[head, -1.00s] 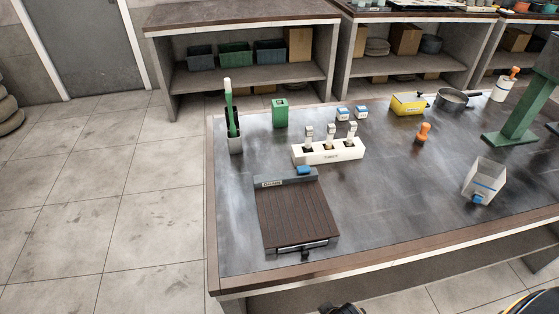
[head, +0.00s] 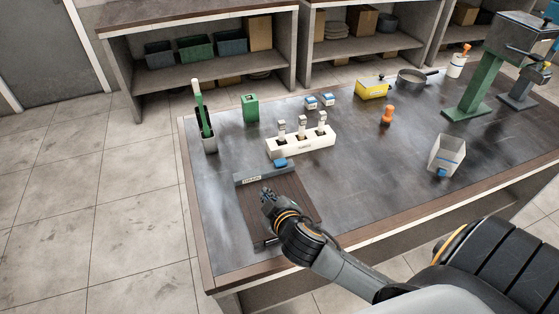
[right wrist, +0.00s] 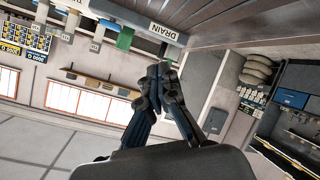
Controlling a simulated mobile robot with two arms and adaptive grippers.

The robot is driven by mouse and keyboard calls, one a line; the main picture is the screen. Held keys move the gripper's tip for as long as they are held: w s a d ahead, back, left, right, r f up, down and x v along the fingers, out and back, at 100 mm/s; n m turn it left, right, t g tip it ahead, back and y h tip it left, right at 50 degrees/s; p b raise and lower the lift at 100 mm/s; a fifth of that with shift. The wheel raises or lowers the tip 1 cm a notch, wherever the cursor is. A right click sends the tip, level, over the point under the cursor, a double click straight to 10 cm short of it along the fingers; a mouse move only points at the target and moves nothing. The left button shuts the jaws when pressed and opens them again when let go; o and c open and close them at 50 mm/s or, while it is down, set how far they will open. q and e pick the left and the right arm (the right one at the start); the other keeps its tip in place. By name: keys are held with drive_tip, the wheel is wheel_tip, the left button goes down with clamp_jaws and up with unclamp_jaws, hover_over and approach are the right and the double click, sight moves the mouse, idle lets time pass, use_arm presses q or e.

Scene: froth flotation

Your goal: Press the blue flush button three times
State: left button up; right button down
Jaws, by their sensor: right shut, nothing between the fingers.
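A blue button (head: 281,163) sits on the back rim of the dark ribbed drain board (head: 298,196), whose label reads as DRAIN in the right wrist view (right wrist: 163,32). My right gripper (head: 266,194) is shut and empty. It is over the board in the head view, nearer the front than the button and a little left of it, apart from it. In the right wrist view its closed fingers (right wrist: 158,70) point toward the board's label. Whether the fingers touch the board cannot be told. My left gripper is not in view.
Behind the button stands a white rack (head: 300,143) with several upright pieces. A green box (head: 250,108) and a grey holder with a green-handled tool (head: 204,122) stand at the back left. A white trough (head: 446,153) is to the right. The table middle is clear.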

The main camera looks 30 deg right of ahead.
drive_tip(key=w+a+r+n+t+y, duration=0.25)
drive_tip(key=w+r+n+y, duration=0.25)
drive_tip(key=r+n, duration=0.25)
drive_tip(key=w+a+r+n+t+y, duration=0.2)
drive_tip(key=w+a+r+n+y, duration=0.3)
drive_tip(key=n, duration=0.3)
drive_tip(key=n+g+h, duration=0.4)
drive_tip(key=n+g, duration=0.5)
drive_tip(key=n, duration=0.1)
hover_over(283, 162)
wheel_tip(283, 162, down, 5)
drive_tip(key=shift+s+f+t+p, duration=0.1)
drive_tip(key=shift+t+p, duration=0.15)
drive_tip(key=shift+p, duration=0.2)
drive_tip(key=shift+f, duration=0.15)
wheel_tip(283, 162, down, 8)
drive_tip(key=b, duration=0.5)
drive_tip(key=shift+f+b, duration=0.25)
drive_tip(key=shift+b, duration=0.15)
drive_tip(key=shift+f+n, duration=0.1)
drive_tip(key=shift+n, duration=0.15)
